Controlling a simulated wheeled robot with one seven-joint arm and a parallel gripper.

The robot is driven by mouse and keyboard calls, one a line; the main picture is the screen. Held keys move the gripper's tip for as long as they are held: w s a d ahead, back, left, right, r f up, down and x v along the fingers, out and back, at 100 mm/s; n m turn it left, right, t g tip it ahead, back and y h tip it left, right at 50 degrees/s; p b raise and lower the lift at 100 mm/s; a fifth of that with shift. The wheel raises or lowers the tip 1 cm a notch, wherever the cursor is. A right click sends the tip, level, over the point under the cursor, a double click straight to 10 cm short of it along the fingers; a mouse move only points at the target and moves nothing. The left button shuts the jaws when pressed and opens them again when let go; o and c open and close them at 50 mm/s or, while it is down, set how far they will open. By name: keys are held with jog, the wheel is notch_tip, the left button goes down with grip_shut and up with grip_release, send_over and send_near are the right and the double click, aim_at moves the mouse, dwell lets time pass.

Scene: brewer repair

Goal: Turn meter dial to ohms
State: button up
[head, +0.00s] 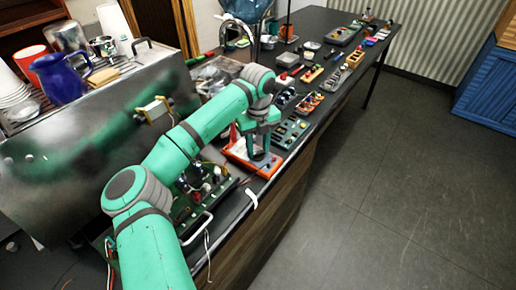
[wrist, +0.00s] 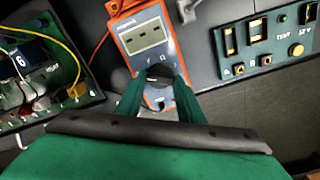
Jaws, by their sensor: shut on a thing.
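The orange meter (wrist: 128,32) with a grey face and a display lies on the dark bench in the wrist view; it also shows under my arm's end in the head view (head: 240,155). Its dark round dial (wrist: 159,71) is between my fingertips. My gripper (wrist: 160,80) points down at the meter and is shut on the dial. The gripper also shows over the meter in the head view (head: 262,155). The fingers cover the dial's sides and part of the lower face, and I cannot read the dial's setting.
A green panel (wrist: 262,40) with yellow sockets lies right of the meter. An open green unit with wires (wrist: 50,75) lies to the left. A steel brewer body (head: 80,150) stands left of my arm. Several small devices line the bench further back.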

jog(key=shift+m, duration=0.3)
jog(key=m, duration=0.3)
jog(key=shift+m, duration=0.3)
jog(key=m, duration=0.9)
jog(key=shift+a, duration=0.1)
jog(key=shift+m, duration=2.3)
jog(key=o, duration=1.1)
jog(key=shift+c, duration=0.2)
